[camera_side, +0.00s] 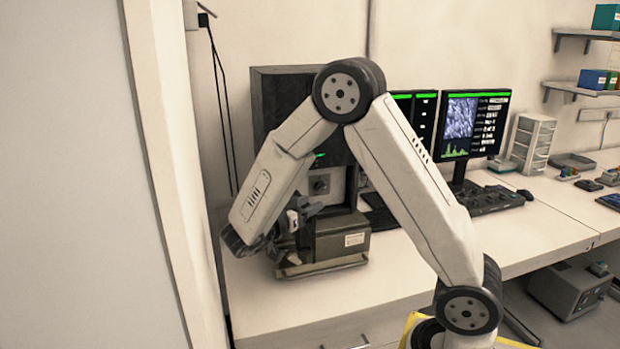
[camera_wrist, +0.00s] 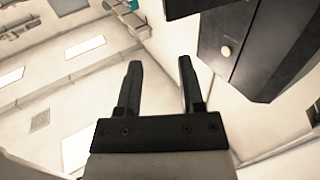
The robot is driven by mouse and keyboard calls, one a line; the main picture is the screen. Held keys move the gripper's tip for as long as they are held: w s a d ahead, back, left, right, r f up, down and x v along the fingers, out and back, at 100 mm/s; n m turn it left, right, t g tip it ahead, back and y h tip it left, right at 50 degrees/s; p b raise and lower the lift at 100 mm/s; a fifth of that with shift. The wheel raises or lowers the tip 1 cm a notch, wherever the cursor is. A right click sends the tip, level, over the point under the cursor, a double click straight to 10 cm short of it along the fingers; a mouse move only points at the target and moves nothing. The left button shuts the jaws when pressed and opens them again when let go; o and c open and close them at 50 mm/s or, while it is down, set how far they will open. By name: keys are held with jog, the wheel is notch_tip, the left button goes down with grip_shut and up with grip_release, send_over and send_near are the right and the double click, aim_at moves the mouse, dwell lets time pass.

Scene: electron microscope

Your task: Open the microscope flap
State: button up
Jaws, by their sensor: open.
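The microscope (camera_side: 278,95) is a tall dark unit on the white desk, partly hidden behind my arm. A grey-brown boxy part (camera_side: 340,240) with a small white label sits low at its front. I cannot tell for certain which part is the flap. My gripper (camera_wrist: 160,66) is open, with two dark fingers apart and nothing between them. In the side view it is small, just left of the boxy part, and I cannot tell if they touch. In the wrist view a dark housing (camera_wrist: 270,45) with a pale round button stands to the right of the fingers.
The white desk (camera_side: 290,310) is clear in front of the microscope. Two monitors (camera_side: 470,125) and a dark keyboard or control panel (camera_side: 485,198) stand to the right. A pale wall (camera_side: 75,180) or partition closes the left side.

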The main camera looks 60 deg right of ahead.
jog(key=s+a+r, duration=0.3)
jog(key=s+r, duration=0.1)
jog(key=s, duration=0.4)
jog(key=shift+s, duration=0.3)
jog(key=shift+o, duration=0.2)
